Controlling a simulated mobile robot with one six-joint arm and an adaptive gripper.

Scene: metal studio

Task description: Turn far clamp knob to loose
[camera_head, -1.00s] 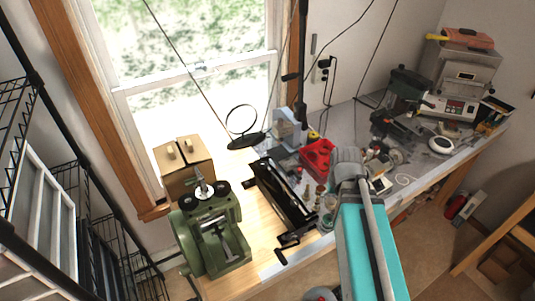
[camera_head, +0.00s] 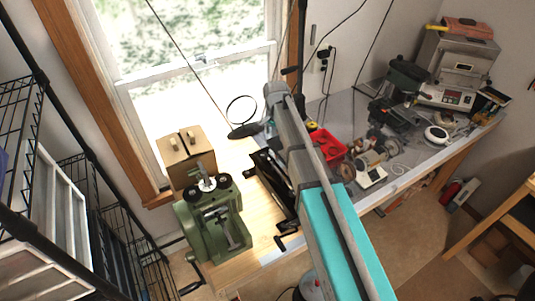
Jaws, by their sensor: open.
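A long black clamping tool (camera_head: 274,187) lies on the bench, left of my arm. Its far end is toward the window and a black handle (camera_head: 286,240) sticks out at its near end. My arm covers part of its right side. A green machine (camera_head: 214,222) with two round black knobs on top, left (camera_head: 197,199) and right (camera_head: 224,180), stands to its left. I cannot tell which part is the far clamp knob or how it is set. My arm reaches up across the picture, past the black tool; I cannot make out my gripper.
A round black-framed mirror or lens (camera_head: 244,128) stands near the window. A red bin (camera_head: 328,147) and small tools lie right of my arm. Several machines crowd the bench's right end. Wire shelving is at the left.

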